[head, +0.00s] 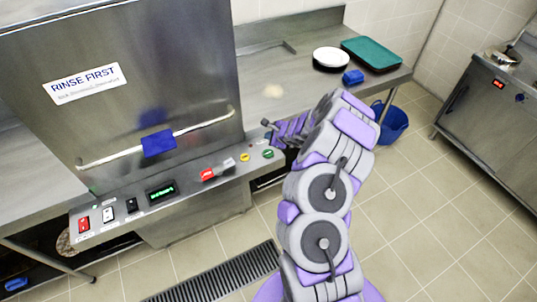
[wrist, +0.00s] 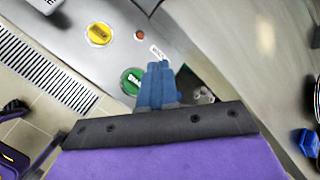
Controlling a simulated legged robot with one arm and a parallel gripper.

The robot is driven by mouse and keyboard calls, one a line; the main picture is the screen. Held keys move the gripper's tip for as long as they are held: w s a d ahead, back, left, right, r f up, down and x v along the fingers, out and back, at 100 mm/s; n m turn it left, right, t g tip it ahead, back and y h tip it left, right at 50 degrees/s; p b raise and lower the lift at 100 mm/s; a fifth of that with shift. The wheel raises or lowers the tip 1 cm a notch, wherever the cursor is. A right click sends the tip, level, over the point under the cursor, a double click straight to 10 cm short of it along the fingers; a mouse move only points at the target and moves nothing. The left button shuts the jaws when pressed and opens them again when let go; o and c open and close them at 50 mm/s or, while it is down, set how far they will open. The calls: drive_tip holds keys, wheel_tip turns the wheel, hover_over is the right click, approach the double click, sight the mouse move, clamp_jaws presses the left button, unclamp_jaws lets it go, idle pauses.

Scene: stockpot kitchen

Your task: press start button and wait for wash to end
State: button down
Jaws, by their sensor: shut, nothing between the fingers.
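The dishwasher (head: 165,80) has its steel hood down, with a bar handle across its front. The round green button (head: 268,153) is at the right end of its control panel. It also shows in the wrist view (wrist: 130,79), with lettering, partly hidden by my fingers. My gripper (head: 268,123) is shut and empty, just above and behind the green button in the head view. In the wrist view its blue fingers (wrist: 160,68) overlap the button's right edge; I cannot tell whether they touch it. The small display (head: 160,191) shows green text too small to read.
A yellow button (head: 244,157), a red switch (head: 208,174) and more switches line the panel. The right-hand counter holds a stack of plates (head: 331,57), a green tray (head: 372,53) and a blue item (head: 353,77). A blue bucket (head: 394,124) stands below. The tiled floor at right is clear.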

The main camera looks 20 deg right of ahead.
sight(270, 154)
wheel_tip(270, 154, down, 7)
drive_tip(key=b, duration=0.4)
drive_tip(key=shift+a+f, duration=0.1)
drive_tip(key=shift+f, duration=0.05)
idle(1.8)
drive_tip(key=shift+f+b, duration=0.3)
drive_tip(key=shift+b, duration=0.3)
drive_tip(key=shift+s+f+b, duration=0.1)
drive_tip(key=shift+f+b, duration=0.25)
drive_tip(key=shift+f, duration=0.15)
idle(0.5)
drive_tip(key=shift+r, duration=0.15)
drive_tip(key=shift+r+p, duration=0.5)
drive_tip(key=shift+r, duration=0.3)
drive_tip(key=shift+r, duration=0.1)
drive_tip(key=shift+r+p, duration=1.6)
drive_tip(key=shift+r, duration=0.8)
